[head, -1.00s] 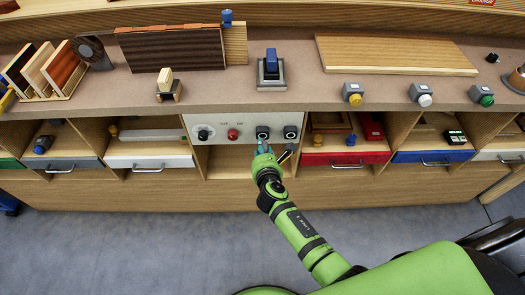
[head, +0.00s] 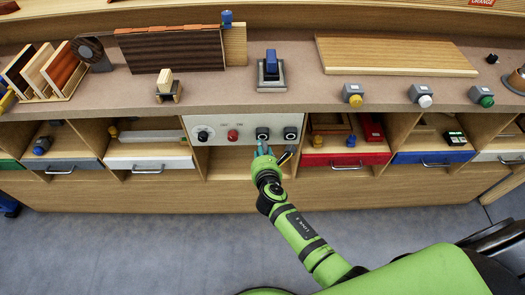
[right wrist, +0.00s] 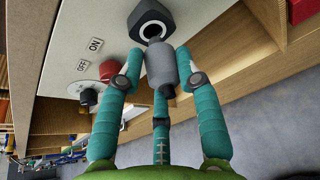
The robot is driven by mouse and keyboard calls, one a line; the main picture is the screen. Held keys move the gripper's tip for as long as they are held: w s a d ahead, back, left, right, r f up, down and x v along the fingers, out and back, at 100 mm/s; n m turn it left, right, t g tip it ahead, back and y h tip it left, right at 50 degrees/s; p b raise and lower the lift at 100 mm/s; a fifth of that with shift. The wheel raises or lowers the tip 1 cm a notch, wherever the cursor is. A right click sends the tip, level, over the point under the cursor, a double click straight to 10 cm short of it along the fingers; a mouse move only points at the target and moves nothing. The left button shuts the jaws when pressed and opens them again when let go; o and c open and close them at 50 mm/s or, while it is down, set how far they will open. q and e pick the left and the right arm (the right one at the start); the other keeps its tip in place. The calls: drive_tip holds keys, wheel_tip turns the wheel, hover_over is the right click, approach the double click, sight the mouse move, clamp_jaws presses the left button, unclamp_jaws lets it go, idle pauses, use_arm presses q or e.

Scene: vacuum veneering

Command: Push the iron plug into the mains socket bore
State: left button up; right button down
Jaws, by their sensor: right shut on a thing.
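My right gripper (head: 262,152) is in front of the control panel, just below the left of two dark sockets (head: 263,133). In the right wrist view its teal fingers (right wrist: 160,82) are closed around the grey iron plug (right wrist: 161,66). The plug points at a dark socket (right wrist: 152,22) with a pale ring around a black bore. The plug's narrow tip overlaps the lower edge of the bore in this view. I cannot tell whether it has entered. In the head view the plug is mostly hidden by the gripper. My left gripper is not in view.
The panel (head: 218,124) also has a black dial (head: 203,134), a red knob (head: 232,134) and a second socket (head: 290,133). An open shelf lies below it. Drawers, one with a red front (head: 345,159), flank it. The worktop above carries boards and several buttons.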

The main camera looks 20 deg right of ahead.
drive_tip(key=shift+w, duration=0.2)
idle(0.7)
drive_tip(key=shift+w+d, duration=0.15)
drive_tip(key=shift+w, duration=0.15)
drive_tip(key=shift+w+d, duration=0.25)
drive_tip(key=shift+w, duration=0.6)
drive_tip(key=c, duration=0.8)
unclamp_jaws()
drive_tip(key=shift+s, duration=0.1)
drive_tip(key=v, duration=1.1)
drive_tip(key=shift+s+a+r, duration=0.1)
drive_tip(key=shift+s+r, duration=0.15)
drive_tip(key=shift+s, duration=0.1)
